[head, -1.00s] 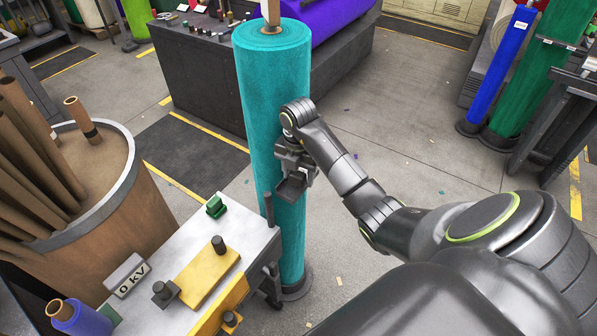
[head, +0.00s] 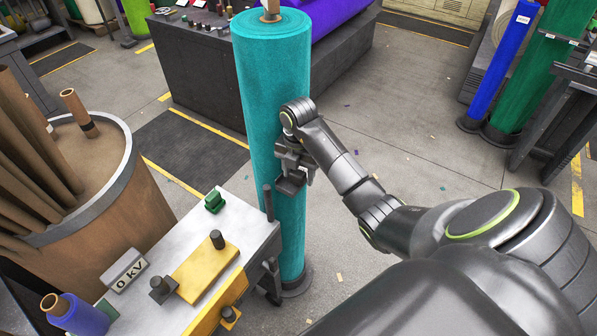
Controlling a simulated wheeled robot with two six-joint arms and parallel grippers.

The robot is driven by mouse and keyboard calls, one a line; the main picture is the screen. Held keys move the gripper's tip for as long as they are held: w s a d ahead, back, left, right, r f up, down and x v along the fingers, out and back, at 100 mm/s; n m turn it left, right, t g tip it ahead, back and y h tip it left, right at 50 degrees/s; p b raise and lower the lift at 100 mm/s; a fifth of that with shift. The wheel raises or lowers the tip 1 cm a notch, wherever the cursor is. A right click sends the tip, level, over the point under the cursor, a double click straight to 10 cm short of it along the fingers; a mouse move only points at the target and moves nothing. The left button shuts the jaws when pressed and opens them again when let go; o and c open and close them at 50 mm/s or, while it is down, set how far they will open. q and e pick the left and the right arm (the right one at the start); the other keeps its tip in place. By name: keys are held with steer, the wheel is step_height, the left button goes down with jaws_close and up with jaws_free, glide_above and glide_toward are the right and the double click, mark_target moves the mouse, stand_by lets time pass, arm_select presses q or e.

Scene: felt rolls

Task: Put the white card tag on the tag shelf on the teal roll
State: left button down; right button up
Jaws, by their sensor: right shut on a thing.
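The teal roll (head: 262,95) stands upright on a round dark base in the middle of the head view. My right gripper (head: 291,172) is at the right front side of the roll, about halfway up. It is shut, and its jaws are small and dark in this view. A dark flat piece (head: 290,185) shows just below the jaws; I cannot tell if it is the tag shelf or part of my gripper. The white card tag cannot be made out; the gripper hides what is between its jaws. My left gripper is not in view.
A cart (head: 232,231) with a green block, a yellow block and a "0 kV" sign stands close to the roll at the lower left. A barrel (head: 125,200) of brown tubes is further left. A dark bench (head: 205,75) is behind. The floor to the right is open.

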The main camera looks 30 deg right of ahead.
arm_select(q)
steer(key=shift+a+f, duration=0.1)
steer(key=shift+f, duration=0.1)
arm_select(e)
steer(key=shift+f, duration=0.3)
steer(key=o, duration=1.3)
steer(key=shift+c, duration=0.2)
